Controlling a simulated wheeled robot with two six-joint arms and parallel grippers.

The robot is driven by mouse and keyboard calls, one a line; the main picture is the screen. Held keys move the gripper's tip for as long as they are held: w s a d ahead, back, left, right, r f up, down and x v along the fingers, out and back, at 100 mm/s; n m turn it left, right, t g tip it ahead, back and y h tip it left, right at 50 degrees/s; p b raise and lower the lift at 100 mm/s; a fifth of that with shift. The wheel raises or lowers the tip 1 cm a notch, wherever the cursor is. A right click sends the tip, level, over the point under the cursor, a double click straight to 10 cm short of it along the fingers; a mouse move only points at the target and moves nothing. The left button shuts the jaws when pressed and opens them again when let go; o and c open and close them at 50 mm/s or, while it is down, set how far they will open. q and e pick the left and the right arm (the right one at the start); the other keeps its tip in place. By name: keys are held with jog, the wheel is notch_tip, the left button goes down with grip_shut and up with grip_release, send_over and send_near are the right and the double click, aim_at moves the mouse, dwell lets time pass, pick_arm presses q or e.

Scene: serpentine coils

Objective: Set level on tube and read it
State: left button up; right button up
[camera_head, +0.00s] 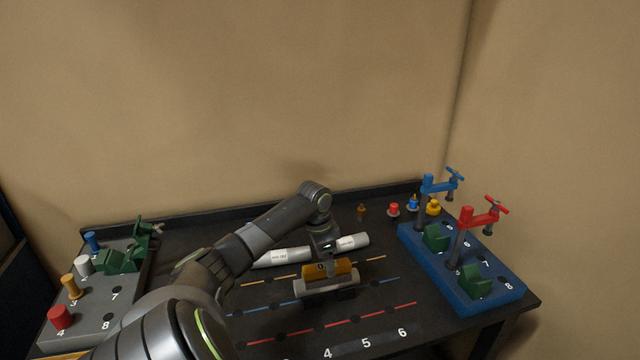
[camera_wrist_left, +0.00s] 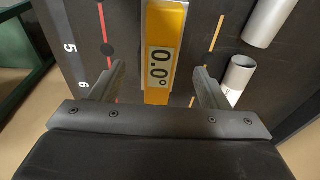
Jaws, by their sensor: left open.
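The yellow-orange level (camera_head: 342,267) lies along the top of a short grey tube (camera_head: 325,286) near the middle of the table. The level also shows in the left wrist view (camera_wrist_left: 165,30), where its display reads 0.0°. My left gripper (camera_head: 326,254) is right above the level. In the left wrist view its two fingers (camera_wrist_left: 160,85) are spread, one on each side of the level with gaps between. The gripper hides part of the level in the head view. My right gripper is not in view.
White tubes (camera_head: 283,258) lie behind the level. A blue block (camera_head: 478,283) with clamps and green cradles stands at right. A grey block (camera_head: 104,290) with coloured pegs stands at left. Small coloured parts (camera_head: 393,209) stand along the back. The table front has coloured lines.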

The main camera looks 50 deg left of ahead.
aim_at(318, 267)
pick_arm(q)
notch_tip(318, 267, up, 12)
jog(key=s+b, duration=0.1)
jog(key=b, duration=0.1)
jog(key=shift+s+a+r, duration=0.15)
jog(key=shift+s+a, duration=0.2)
jog(key=shift+s, duration=0.05)
